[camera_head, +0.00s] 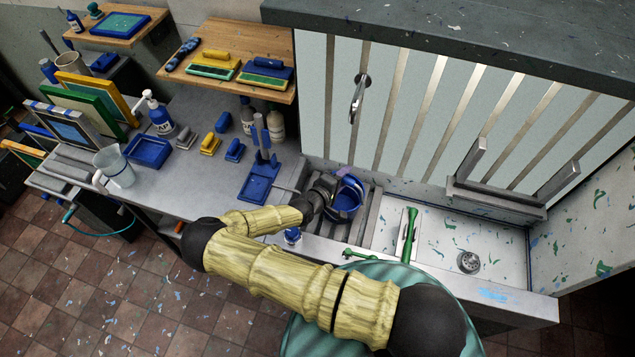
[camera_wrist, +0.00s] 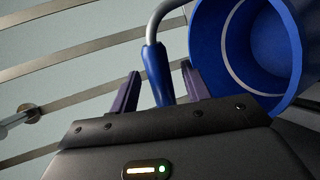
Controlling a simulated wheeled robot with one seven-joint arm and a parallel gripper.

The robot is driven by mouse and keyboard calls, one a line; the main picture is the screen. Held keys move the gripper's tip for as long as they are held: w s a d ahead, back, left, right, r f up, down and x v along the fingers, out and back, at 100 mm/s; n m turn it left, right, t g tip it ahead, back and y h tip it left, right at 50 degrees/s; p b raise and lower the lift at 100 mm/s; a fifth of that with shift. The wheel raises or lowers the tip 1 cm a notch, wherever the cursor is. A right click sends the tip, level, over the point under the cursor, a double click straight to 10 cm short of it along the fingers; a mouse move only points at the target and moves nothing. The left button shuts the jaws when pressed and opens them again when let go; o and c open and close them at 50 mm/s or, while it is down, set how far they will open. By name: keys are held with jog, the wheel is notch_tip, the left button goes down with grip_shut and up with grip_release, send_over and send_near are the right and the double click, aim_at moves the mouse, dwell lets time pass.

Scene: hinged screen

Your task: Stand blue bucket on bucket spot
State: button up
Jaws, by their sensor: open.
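The blue bucket (camera_head: 346,203) rests on the slatted rack at the left of the sink in the head view. It looks tilted, with its mouth showing. In the wrist view the bucket (camera_wrist: 207,45) fills the upper right, open mouth towards the camera. Its bent metal handle carries a blue grip (camera_wrist: 156,72). My gripper (camera_head: 337,182) is at the bucket's upper left. In the wrist view my gripper (camera_wrist: 160,86) is open, with the blue grip appearing between its two dark fingers. Contact cannot be told. I cannot make out a marked bucket spot.
The slatted rack (camera_head: 369,226) adjoins a white sink basin (camera_head: 445,240) with a green-handled tool (camera_head: 410,232). A slatted screen (camera_head: 430,110) stands behind. The grey table (camera_head: 205,185) at left holds bottles, blocks, a blue tray (camera_head: 148,151) and a clear jug (camera_head: 118,170).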

jog(key=b+v, duration=0.7)
jog(key=v, duration=1)
jog(key=shift+a+b, duration=0.2)
jog(key=shift+b, duration=0.2)
jog(key=s+d+m+g+y+b, duration=0.35)
jog(key=s+d+m+g, duration=0.2)
jog(key=d+g, duration=0.4)
jog(key=s+d+r+m+t+y+b, duration=0.1)
jog(key=d+r+m+y+b, duration=0.3)
jog(key=r, duration=0.4)
jog(key=shift+s+d+r+y+b, duration=0.3)
jog(key=shift+s+d+y+b, duration=0.3)
jog(key=shift+d+y, duration=0.45)
